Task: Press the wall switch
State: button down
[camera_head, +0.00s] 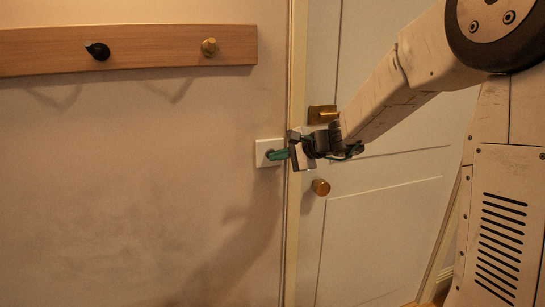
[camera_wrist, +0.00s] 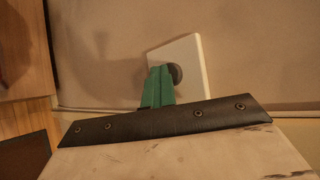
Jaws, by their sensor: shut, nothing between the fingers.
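The wall switch (camera_head: 264,152) is a white square plate on the wall, just left of the door frame. In the wrist view the plate (camera_wrist: 190,55) shows a dark round button (camera_wrist: 175,73) near its middle. My gripper (camera_head: 271,155) has green fingers, shut and empty, pointing left at the plate. In the wrist view the green fingertips (camera_wrist: 160,72) overlap the edge of the button. They appear to be at the button or very close to it; I cannot tell whether they touch. Part of the button is hidden behind the fingers.
A wooden coat rail (camera_head: 150,48) with a black peg (camera_head: 98,51) and a brass peg (camera_head: 209,46) hangs above left. The door (camera_head: 385,210) with a brass handle (camera_head: 322,114) and round brass knob (camera_head: 320,187) is behind my arm. The wall below the rail is clear.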

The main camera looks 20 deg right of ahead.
jog(key=shift+s, duration=0.35)
jog(key=s, duration=0.6)
dwell(0.4)
